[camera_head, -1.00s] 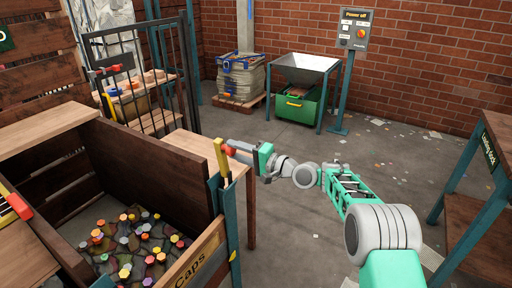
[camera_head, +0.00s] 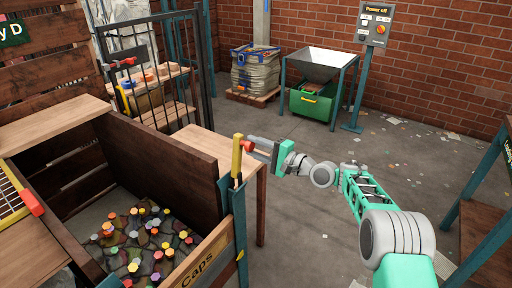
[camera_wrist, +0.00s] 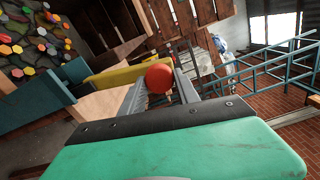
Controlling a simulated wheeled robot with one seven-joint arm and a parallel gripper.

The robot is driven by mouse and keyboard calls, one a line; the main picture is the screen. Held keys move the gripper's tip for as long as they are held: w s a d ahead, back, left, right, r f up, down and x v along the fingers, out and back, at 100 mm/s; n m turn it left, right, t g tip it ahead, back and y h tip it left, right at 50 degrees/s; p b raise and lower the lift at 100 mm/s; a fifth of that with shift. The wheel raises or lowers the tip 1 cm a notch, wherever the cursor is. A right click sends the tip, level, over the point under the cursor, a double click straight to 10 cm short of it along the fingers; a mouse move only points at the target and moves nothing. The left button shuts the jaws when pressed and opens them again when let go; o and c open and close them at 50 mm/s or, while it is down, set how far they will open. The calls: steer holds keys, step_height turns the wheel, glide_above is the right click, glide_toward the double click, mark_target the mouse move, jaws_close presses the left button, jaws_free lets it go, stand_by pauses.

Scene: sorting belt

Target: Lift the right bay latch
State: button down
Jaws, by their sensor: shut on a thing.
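The right bay latch is a yellow bar (camera_head: 237,158) with a red knob (camera_head: 248,146), at the front right corner of the wooden caps bay (camera_head: 165,155). It stands close to upright at the top of a teal post (camera_head: 236,222). My gripper (camera_head: 254,147) reaches it from the right and is shut on the red knob. In the wrist view the knob (camera_wrist: 159,78) sits between my two fingers, with the yellow bar (camera_wrist: 110,76) behind it. The fingers partly hide the knob's sides.
Colourful caps (camera_head: 135,238) lie inside the bay. A wooden table (camera_head: 202,150) stands just behind the latch. A metal hopper (camera_head: 315,65) over a green bin (camera_head: 312,103) and a control panel (camera_head: 375,24) are farther back. Open floor lies behind my arm.

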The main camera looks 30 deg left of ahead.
steer(key=c, duration=0.9)
jaws_free()
steer(key=d, duration=0.5)
steer(key=s+d+b, duration=0.1)
steer(key=d, duration=0.1)
steer(key=shift+d, duration=0.35)
